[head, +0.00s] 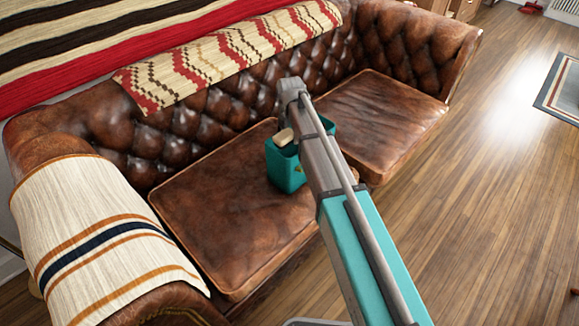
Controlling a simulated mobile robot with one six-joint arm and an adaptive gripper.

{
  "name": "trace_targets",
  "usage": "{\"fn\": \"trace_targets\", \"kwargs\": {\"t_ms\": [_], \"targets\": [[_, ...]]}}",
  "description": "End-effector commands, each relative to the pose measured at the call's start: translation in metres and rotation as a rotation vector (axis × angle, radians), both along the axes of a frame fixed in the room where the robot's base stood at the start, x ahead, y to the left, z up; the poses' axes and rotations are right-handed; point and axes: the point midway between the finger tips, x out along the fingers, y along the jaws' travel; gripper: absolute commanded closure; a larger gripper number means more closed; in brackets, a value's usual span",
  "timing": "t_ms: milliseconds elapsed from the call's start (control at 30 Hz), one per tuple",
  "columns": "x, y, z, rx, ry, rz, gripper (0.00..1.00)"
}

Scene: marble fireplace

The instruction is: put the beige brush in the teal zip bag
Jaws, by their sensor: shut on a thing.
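The teal zip bag (286,171) stands upright on the left seat cushion of the brown leather sofa, near the gap between the cushions. Its top is open, and my arm covers much of its right side. The beige brush (284,137) shows as a short pale piece at the bag's mouth, on the left side of my arm. The rest of the brush is hidden, and I cannot tell how deep it sits. My arm reaches over the bag from the lower right. My gripper's fingers are hidden behind my own arm.
The sofa's tufted backrest (215,115) rises behind the bag. A patterned throw (235,55) lies along its top, and a striped cloth (95,235) covers the left armrest. Both seat cushions are otherwise clear. Open wooden floor (480,200) lies to the right.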

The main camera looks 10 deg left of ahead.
Motion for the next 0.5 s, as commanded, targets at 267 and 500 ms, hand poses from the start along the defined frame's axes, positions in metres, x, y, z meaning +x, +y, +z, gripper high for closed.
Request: {"fn": "trace_targets", "kwargs": {"t_ms": [267,500], "targets": [[0.000,0.000,-0.033,0.000,0.000,0.001,0.72],[0.000,0.001,-0.057,0.000,0.000,0.001,0.72]]}}
